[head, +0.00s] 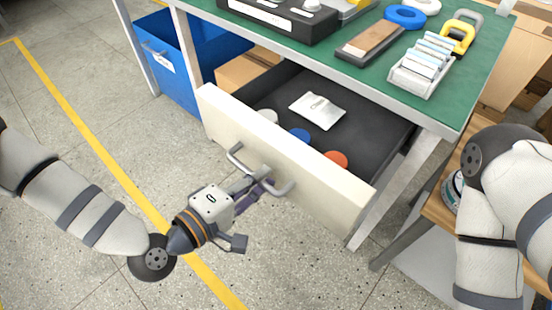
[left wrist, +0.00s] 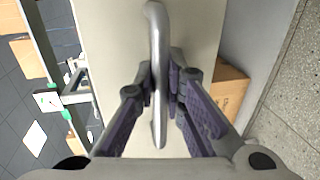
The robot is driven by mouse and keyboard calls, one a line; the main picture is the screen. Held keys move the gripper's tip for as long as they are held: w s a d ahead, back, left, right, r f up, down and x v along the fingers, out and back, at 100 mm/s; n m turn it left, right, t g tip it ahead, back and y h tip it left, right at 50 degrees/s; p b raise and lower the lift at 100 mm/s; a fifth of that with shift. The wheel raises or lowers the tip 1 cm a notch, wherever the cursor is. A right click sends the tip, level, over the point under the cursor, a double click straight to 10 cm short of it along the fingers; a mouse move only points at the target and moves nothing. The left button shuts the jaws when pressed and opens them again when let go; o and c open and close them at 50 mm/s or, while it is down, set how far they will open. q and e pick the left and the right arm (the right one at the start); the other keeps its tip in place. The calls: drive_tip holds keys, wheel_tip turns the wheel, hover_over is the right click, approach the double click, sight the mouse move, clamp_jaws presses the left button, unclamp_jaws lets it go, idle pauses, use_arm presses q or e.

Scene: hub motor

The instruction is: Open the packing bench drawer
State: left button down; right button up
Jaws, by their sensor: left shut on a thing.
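The packing bench drawer (head: 285,158) has a cream front and a dark inside, and it stands pulled out from under the bench's green top (head: 375,75). Its grey bar handle (head: 238,158) is on the front; the handle also shows in the left wrist view (left wrist: 157,30). My left gripper (head: 262,186) is at the handle, with its purple fingers (left wrist: 162,85) shut on the bar from both sides. Inside the drawer are a white packet (head: 317,110), a blue disc (head: 299,135) and an orange disc (head: 336,159). My right gripper is not in view.
A blue bin (head: 185,60) and a cardboard box (head: 245,70) stand by and under the bench at left. Tape rolls (head: 404,16) and other items lie on top. A wooden stool or table (head: 440,212) is at right. The floor before the drawer is clear.

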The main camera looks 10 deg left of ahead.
use_arm(q)
drive_tip(key=shift+f+v, duration=0.2)
drive_tip(key=shift+v, duration=0.75)
drive_tip(key=shift+f+v, duration=0.2)
drive_tip(key=shift+v, duration=0.75)
drive_tip(key=c, duration=1.6)
unclamp_jaws()
drive_tip(key=shift+c, duration=0.2)
drive_tip(key=shift+s, duration=0.1)
drive_tip(key=v, duration=1.2)
